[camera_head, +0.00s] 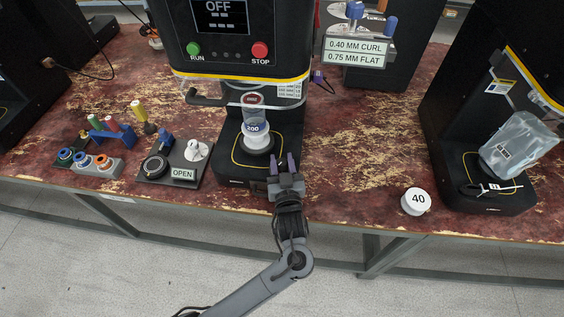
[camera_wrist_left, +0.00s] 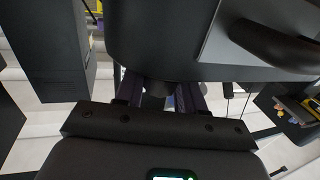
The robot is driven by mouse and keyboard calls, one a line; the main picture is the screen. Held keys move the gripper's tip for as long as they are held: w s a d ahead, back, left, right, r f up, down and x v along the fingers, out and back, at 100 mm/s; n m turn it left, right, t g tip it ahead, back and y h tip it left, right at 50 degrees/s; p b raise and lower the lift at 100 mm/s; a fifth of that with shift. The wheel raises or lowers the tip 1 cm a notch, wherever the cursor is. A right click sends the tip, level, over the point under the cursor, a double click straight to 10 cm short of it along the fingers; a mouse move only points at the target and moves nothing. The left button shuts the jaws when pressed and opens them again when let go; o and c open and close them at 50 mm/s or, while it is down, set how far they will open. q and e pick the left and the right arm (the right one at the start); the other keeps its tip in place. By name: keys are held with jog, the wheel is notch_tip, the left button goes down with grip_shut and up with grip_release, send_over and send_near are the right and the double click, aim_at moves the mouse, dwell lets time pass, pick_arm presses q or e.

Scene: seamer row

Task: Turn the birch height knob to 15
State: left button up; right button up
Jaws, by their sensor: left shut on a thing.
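The black seamer (camera_head: 245,40) in the middle has a display reading OFF, a green RUN button and a red STOP button. My left gripper (camera_head: 281,164) is at the front right of its base (camera_head: 240,178), with its two purple fingers pointing away from me. In the left wrist view my left gripper (camera_wrist_left: 160,95) is shut on a small dark part between the fingers, under a large dark body. This part looks like a knob, but its scale, number and any birch marking are hidden. My right gripper is not in view.
A clear container marked 200 (camera_head: 257,128) stands on the seamer base. An OPEN-labelled plate (camera_head: 183,174) and coloured-handled tools (camera_head: 112,132) lie left. A white disc marked 40 (camera_head: 416,201) lies right, near the table edge. Another machine with a bagged item (camera_head: 518,145) stands far right.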

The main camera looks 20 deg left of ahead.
pick_arm(q)
jog(key=o, duration=0.9)
jog(key=shift+o, duration=0.2)
jog(key=p+v, duration=0.2)
jog(key=v, duration=0.8)
jog(key=shift+s+p, duration=0.3)
jog(key=shift+s, duration=0.05)
jog(key=shift+d, duration=0.1)
